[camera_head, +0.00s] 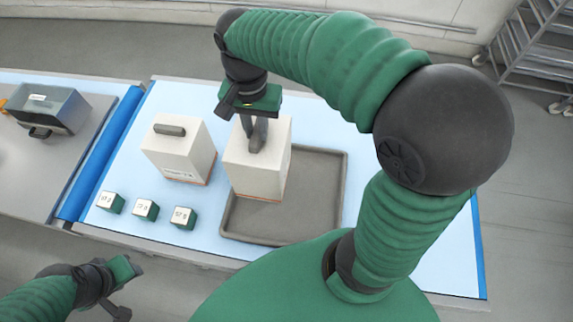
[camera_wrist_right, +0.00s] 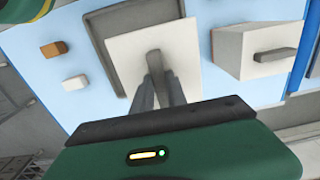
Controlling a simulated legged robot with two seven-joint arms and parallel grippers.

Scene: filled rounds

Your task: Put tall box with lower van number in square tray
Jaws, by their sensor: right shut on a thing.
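Two white tall boxes with dark top handles show in the head view. One box (camera_head: 259,172) is at the left part of the grey square tray (camera_head: 331,200), overlapping it in the picture; I cannot tell if it touches the tray floor. My right gripper (camera_head: 256,143) is shut on this box's handle from above. The same box (camera_wrist_right: 125,48) shows in the right wrist view with the gripper fingers (camera_wrist_right: 160,85) on its handle. The other box (camera_head: 190,150) stands left of the tray, with a small unreadable label. My left gripper (camera_head: 128,285) is low at the left, its jaw state unclear.
Several small green cubes with white marked tops, such as one cube (camera_head: 146,209), stand along the table's front left. A grey bin (camera_head: 48,108) sits on the surface at the far left. A blue strip (camera_head: 103,152) edges the table. The tray's right part is bare.

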